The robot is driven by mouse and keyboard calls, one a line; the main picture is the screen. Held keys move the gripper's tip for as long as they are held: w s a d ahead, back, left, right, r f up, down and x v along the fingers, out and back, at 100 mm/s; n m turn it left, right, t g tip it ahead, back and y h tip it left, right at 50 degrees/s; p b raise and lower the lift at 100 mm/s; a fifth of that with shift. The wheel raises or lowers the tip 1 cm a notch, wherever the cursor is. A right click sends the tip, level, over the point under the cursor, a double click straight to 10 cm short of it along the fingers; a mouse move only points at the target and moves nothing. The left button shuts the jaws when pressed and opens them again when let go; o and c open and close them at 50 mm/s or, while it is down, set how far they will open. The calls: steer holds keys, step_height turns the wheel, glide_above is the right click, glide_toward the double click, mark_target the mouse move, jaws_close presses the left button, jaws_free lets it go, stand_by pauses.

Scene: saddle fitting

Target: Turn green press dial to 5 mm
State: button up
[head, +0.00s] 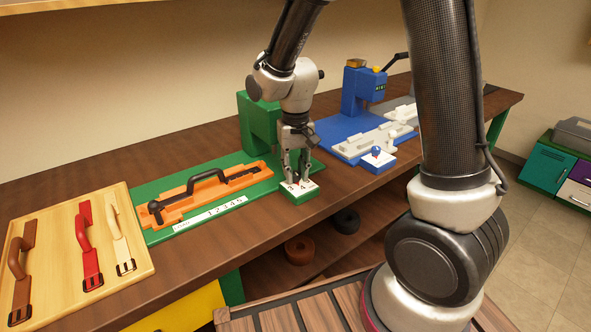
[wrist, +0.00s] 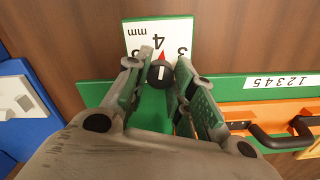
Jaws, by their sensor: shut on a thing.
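The green press (head: 262,127) stands at the back of the bench, its dial plate (head: 299,194) on a green block at the front edge. In the wrist view the white plate (wrist: 135,37) shows a large 4 with "mm", a 3 to the right and a partly hidden number to the left. The black dial knob (wrist: 160,74) has a white line, and a red pointer above it points about at the 4. My gripper (head: 294,178) is shut on the knob from above; in the wrist view its fingers (wrist: 160,70) stand on both sides of it.
An orange strap jig (head: 245,179) with a black handle and a 1-to-5 scale lies left of the dial. A wooden board (head: 65,250) with three straps is farther left. The blue press (head: 358,92) and its blue dial block (head: 378,165) stand to the right.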

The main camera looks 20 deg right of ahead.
mark_target(296, 173)
steer(key=n, duration=1.1)
steer(key=shift+n, duration=1.6)
steer(key=o, duration=1.1)
steer(key=shift+c, duration=0.2)
steer(key=shift+r, duration=0.1)
step_height(296, 173, up, 12)
